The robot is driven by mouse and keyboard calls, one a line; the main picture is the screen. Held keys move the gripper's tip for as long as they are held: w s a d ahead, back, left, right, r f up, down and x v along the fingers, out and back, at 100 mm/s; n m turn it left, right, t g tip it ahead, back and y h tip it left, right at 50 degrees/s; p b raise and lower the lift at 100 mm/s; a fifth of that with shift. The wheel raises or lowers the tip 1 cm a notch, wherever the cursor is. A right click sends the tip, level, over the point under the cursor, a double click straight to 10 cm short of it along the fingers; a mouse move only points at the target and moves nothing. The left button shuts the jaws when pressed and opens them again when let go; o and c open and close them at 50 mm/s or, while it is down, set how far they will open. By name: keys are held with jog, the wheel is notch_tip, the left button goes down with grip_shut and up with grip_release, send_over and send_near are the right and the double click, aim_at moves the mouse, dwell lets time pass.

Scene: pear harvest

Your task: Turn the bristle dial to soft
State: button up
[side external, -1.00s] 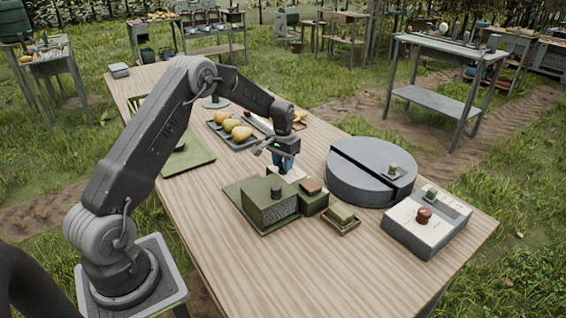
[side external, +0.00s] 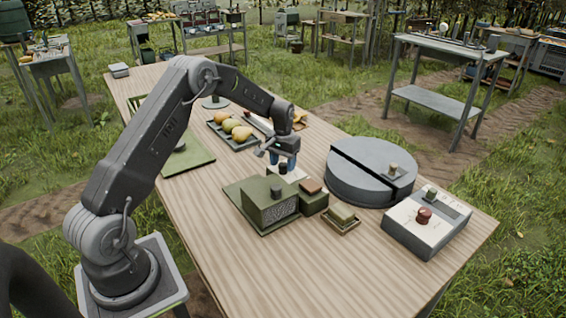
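My gripper (side external: 283,160) points down over the middle of the table, just behind a green box (side external: 272,210). The green box has a grey speckled front and a dark knob (side external: 276,193) on top. A grey-white unit (side external: 428,226) at the right carries a red knob (side external: 424,215). No dial markings are readable, so I cannot tell the bristle dial's setting.
A round grey drum (side external: 360,160) with a slot stands right of my gripper. A small tray with a block (side external: 342,214) sits in front. A fruit tray (side external: 235,136) lies behind left. The table's front (side external: 310,275) is clear.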

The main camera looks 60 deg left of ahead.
aim_at(283, 164)
jog(key=shift+o, duration=0.3)
jog(key=shift+r, duration=0.1)
notch_tip(283, 164, up, 14)
jog(key=shift+f, duration=0.2)
